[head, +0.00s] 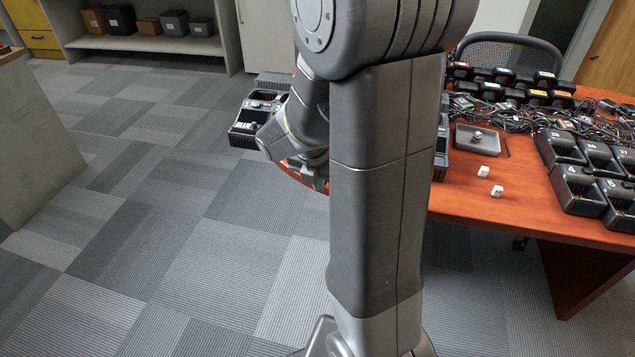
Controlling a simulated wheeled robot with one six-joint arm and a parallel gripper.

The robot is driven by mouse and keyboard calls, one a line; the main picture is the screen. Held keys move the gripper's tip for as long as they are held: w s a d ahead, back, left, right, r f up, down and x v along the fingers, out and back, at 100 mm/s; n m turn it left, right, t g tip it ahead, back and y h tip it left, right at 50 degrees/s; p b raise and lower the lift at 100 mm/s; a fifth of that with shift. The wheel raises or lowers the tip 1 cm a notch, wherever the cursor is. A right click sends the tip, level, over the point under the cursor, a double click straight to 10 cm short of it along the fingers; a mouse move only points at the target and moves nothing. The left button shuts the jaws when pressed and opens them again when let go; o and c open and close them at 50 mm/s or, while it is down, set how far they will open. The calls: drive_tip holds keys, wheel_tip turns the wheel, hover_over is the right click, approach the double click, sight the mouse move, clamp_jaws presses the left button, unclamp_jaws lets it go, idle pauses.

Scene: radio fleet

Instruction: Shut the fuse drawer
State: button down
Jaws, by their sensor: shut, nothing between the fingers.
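A dark open-topped unit (250,122) with small light and dark items in it juts out past the left end of the red-brown table (480,205). It looks like the fuse drawer standing open, but I cannot read a label. Part of its right side is hidden by my arm. My gripper (318,184) is low behind my arm, near the table's left edge, to the right of and below the unit. Its fingers are mostly hidden; it appears shut and empty. I cannot tell whether it touches anything.
Several black chargers (580,185), tangled cables (520,115) and radios crowd the table's right side. A grey tray (492,150) and two white cubes (483,172) lie nearer. A mesh chair (508,55) stands behind. The carpet (150,220) at left is clear.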

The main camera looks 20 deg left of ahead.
drive_tip(key=w+p, duration=0.1)
drive_tip(key=w, duration=0.1)
drive_tip(key=w+p, duration=0.1)
drive_tip(key=w, duration=0.1)
drive_tip(key=w+a+p, duration=0.1)
drive_tip(key=w, duration=0.1)
drive_tip(key=shift+w, duration=0.4)
drive_tip(key=shift+r, duration=0.1)
